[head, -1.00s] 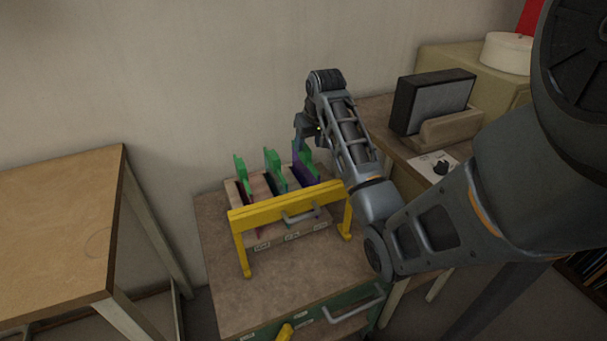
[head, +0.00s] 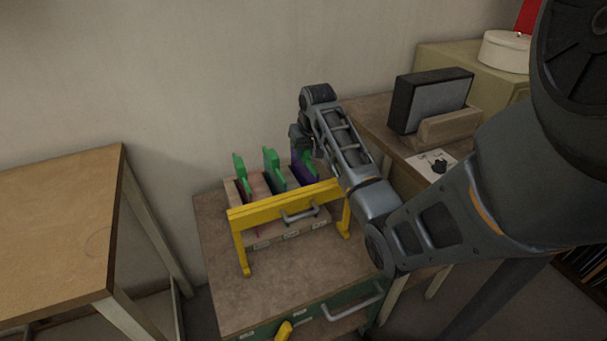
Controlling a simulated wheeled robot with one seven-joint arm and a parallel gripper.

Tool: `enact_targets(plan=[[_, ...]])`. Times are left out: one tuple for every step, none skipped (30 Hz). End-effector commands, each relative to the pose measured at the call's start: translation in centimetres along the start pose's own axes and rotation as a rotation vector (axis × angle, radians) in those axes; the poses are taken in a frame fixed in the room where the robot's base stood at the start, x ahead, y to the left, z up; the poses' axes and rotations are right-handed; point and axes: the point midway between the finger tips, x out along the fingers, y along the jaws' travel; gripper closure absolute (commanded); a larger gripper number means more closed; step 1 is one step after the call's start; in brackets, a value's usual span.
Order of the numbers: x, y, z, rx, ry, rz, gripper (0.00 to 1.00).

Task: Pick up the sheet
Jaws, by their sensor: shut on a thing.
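Three upright sheets with green tops stand in a wooden rack (head: 262,187) on the cabinet. The left sheet (head: 240,170) is reddish below its green top. The middle sheet (head: 273,168) is dark green-teal below. The right sheet (head: 303,169) is purple below with a green top part. My gripper (head: 300,150) is at the top of the right sheet and shut on it. The fingertips are small and partly hidden by my wrist. The sheet's lower part is still in the rack, behind the yellow bar.
A yellow barrier frame (head: 270,208) with a grey handle stands in front of the rack on the cabinet top (head: 290,277). A bare wooden table (head: 55,225) is at left. A dark panel in a wooden stand (head: 447,127) is at right. A wall is close behind.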

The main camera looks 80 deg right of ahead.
Motion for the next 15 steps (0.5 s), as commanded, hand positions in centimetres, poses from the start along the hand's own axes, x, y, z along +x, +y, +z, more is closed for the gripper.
enact_targets(plan=[[0.0, -0.01, 0.01, 0.0, 0.0, 0.0, 0.88], [0.0, -0.01, 0.01, 0.0, 0.0, 0.0, 0.91], [0.0, -0.01, 0.02, 0.0, 0.0, 0.0, 0.95], [0.0, -0.01, 0.02, 0.0, 0.0, 0.0, 0.98], [0.0, -0.01, 0.02, 0.0, 0.0, 0.0, 1.0], [0.0, -0.01, 0.02, 0.0, 0.0, 0.0, 1.0], [0.0, -0.01, 0.02, 0.0, 0.0, 0.0, 1.0], [-0.12, 0.02, -0.11, 0.0, 0.003, 0.0, 1.0], [-0.12, 0.02, -0.11, 0.0, 0.003, 0.0, 1.0], [-0.12, 0.02, -0.11, 0.0, 0.003, 0.0, 1.0], [-0.12, 0.02, -0.11, 0.0, 0.003, 0.0, 1.0], [-0.12, 0.02, -0.11, 0.0, 0.003, 0.0, 1.0], [-0.12, 0.02, -0.11, 0.0, 0.003, 0.0, 1.0], [-0.16, 0.02, -0.13, 0.0, 0.003, 0.0, 1.0], [-0.27, 0.01, -0.19, 0.0, 0.003, 0.0, 1.0]])
